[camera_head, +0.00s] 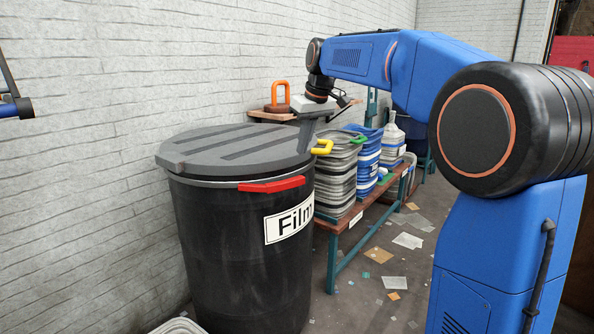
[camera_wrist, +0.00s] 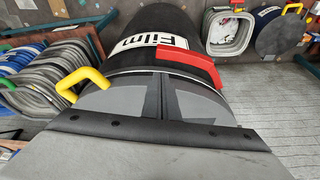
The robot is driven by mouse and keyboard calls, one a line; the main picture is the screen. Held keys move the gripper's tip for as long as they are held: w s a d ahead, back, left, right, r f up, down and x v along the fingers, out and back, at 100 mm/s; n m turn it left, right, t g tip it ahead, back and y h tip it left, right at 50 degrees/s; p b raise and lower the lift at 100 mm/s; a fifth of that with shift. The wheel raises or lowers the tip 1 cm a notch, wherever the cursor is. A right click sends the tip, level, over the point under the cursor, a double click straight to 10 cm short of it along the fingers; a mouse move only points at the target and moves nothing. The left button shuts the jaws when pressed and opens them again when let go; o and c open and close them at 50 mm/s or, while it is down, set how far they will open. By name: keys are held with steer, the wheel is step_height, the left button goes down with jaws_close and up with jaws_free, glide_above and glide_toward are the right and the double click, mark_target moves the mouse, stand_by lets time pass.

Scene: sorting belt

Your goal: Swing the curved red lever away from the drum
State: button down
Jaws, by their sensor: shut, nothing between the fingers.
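The black drum (camera_head: 240,260) stands against the wall with a grey grooved lid (camera_head: 235,145) on it and a white "Film" label (camera_head: 289,219). The curved red lever (camera_head: 272,185) lies along the front of the rim, close against the drum. The red lever also shows in the wrist view (camera_wrist: 190,66), just beyond my fingers and to the right of centre. My gripper (camera_head: 304,146) points down at the right edge of the lid, near a yellow handle (camera_head: 323,147). It is shut and empty, and apart from the lever. Whether the fingertips touch the lid is unclear.
Stacked grey bins (camera_head: 338,178) and blue bins (camera_head: 367,155) stand on a bench (camera_head: 352,222) right of the drum. An orange-handled item (camera_head: 277,106) is behind my gripper. Scraps lie on the floor. The space in front of the lever looks clear.

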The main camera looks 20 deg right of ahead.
mark_target(299, 181)
steer(key=x, duration=1)
stand_by(0.6)
steer(key=shift+s+m, duration=0.5)
steer(key=shift+s, duration=0.25)
steer(key=s+m, duration=0.1)
steer(key=s, duration=0.1)
steer(key=s+a+m+h, duration=0.1)
steer(key=s+m, duration=0.1)
steer(key=s+m+h, duration=0.1)
steer(key=s, duration=0.2)
steer(key=shift+a+m, duration=0.25)
steer(key=shift+m, duration=0.05)
steer(key=s+a+m+g+h, duration=0.1)
steer(key=s+a+m, duration=0.4)
steer(key=a, duration=0.4)
steer(key=s+a+m+g+h, duration=0.1)
steer(key=s+a+m+h, duration=0.1)
steer(key=s+a+m, duration=0.3)
steer(key=shift+s+a+m, duration=0.2)
steer(key=shift+a+m, duration=1.5)
steer(key=shift+a, duration=0.35)
steer(key=shift+a, duration=0.15)
